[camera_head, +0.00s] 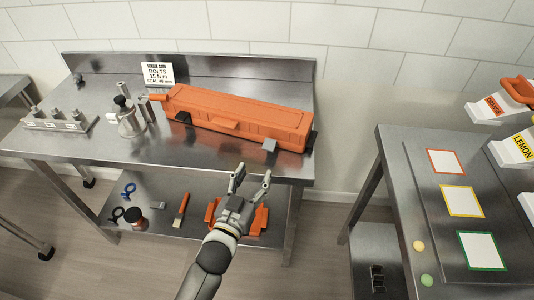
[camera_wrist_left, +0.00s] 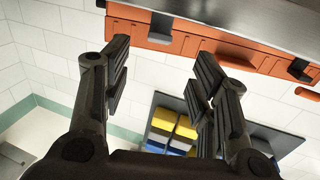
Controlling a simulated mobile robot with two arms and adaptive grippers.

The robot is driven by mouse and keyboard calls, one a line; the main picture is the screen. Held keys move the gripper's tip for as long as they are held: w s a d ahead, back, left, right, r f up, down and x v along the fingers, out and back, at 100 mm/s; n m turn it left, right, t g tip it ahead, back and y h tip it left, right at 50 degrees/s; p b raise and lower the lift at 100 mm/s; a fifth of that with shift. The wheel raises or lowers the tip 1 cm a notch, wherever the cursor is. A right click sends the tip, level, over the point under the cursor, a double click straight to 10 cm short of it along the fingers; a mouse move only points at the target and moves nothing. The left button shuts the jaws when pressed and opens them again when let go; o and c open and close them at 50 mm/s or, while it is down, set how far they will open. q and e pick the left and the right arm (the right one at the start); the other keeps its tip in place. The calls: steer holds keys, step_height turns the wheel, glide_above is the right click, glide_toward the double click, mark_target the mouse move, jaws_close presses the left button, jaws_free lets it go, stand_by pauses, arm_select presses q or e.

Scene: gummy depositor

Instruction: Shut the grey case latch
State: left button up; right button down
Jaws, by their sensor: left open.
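The long orange case (camera_head: 235,116) lies closed on the steel table, its front facing me. The grey latch (camera_head: 269,145) is on its front near the right end and appears to stick out as a flat plate. A black latch (camera_head: 183,118) is nearer the left end, with an orange handle between them. My left gripper (camera_head: 250,180) is open and empty, in front of the table edge, below and left of the grey latch, touching nothing. The left wrist view sees the case inverted, with the grey latch (camera_wrist_left: 161,24) beyond the open fingers (camera_wrist_left: 160,85). My right gripper is out of view.
A "BOLTS" sign (camera_head: 158,73) stands behind the case; a metal fixture (camera_head: 128,118) and a block with pegs (camera_head: 60,122) stand left. Tools lie on the lower shelf (camera_head: 165,215). A second table (camera_head: 410,190) with coloured squares is right, across a gap.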

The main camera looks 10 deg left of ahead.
mark_target(268, 149)
arm_select(q)
steer(key=p+x, duration=0.1)
steer(key=x, duration=0.9)
steer(key=shift+w, duration=0.3)
steer(key=shift+c, duration=0.2)
steer(key=c, duration=0.9)
steer(key=shift+r+p, duration=0.2)
steer(key=shift+p, duration=0.35)
steer(key=shift+c, duration=0.4)
steer(key=g+p, duration=0.1)
steer(key=p, duration=0.3)
steer(key=w+r+g+p, duration=0.1)
steer(key=p, duration=0.3)
steer(key=r+g+y+p, duration=0.1)
steer(key=g+p, duration=0.1)
steer(key=p, duration=0.2)
steer(key=shift+w+d+p, duration=0.25)
steer(key=shift+p, duration=0.15)
steer(key=shift+f+g+p, duration=0.15)
steer(key=shift+g+p, duration=0.2)
steer(key=shift+g, duration=0.05)
steer(key=o, duration=1)
steer(key=shift+f, duration=0.1)
